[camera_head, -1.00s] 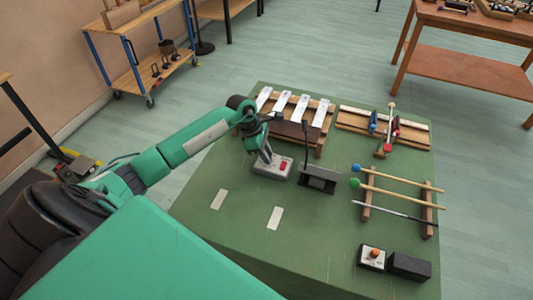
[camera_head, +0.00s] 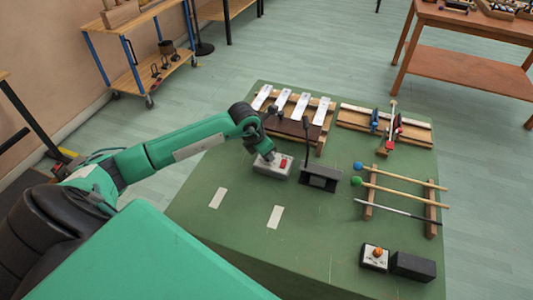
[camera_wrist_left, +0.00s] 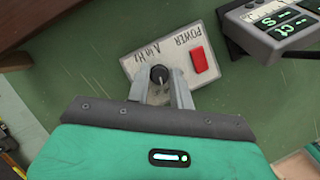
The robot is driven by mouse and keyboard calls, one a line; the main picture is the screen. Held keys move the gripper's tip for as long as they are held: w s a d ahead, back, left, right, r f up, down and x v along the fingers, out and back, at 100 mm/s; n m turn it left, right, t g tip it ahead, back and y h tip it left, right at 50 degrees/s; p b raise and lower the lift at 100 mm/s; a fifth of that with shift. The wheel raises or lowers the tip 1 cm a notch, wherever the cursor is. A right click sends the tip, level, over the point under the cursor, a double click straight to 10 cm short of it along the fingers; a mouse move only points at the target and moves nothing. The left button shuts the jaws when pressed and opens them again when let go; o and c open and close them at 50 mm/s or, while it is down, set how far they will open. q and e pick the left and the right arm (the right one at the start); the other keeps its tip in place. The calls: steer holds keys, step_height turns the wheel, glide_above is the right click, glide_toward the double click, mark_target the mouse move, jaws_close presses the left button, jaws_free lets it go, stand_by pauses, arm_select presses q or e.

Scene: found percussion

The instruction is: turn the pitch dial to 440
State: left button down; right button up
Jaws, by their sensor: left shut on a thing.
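A pale grey box (camera_head: 284,173) stands on the green table, left of a black device. In the left wrist view the box (camera_wrist_left: 140,62) carries the words POWER and A in Hz and a red switch (camera_wrist_left: 198,60). The black round pitch dial (camera_wrist_left: 159,74) is on the box, left of the switch. My left gripper (camera_wrist_left: 162,88) is shut on the dial, with a finger on either side; it also shows above the box in the head view (camera_head: 268,157). The dial's setting is not readable. My right gripper is not in view.
The black device (camera_head: 320,178) stands close right of the box; its display (camera_wrist_left: 280,20) is partly cut off. A bar instrument (camera_head: 292,110) is behind. Beaters (camera_head: 405,188) lie on a rack at right. A small orange-knobbed box (camera_head: 375,256) is at front right. The front left tabletop is mostly clear.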

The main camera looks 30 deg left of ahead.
arm_select(q)
steer(key=shift+n+t+y+b, duration=0.3)
steer(key=shift+n+y, duration=0.1)
steer(key=shift+n, duration=0.9)
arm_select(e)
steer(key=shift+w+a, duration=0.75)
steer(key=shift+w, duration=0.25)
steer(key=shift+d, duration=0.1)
arm_select(q)
steer(key=c, duration=1.2)
jaws_free()
steer(key=shift+c, duration=0.2)
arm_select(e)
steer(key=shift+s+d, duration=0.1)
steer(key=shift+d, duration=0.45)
arm_select(q)
steer(key=shift+r, duration=0.15)
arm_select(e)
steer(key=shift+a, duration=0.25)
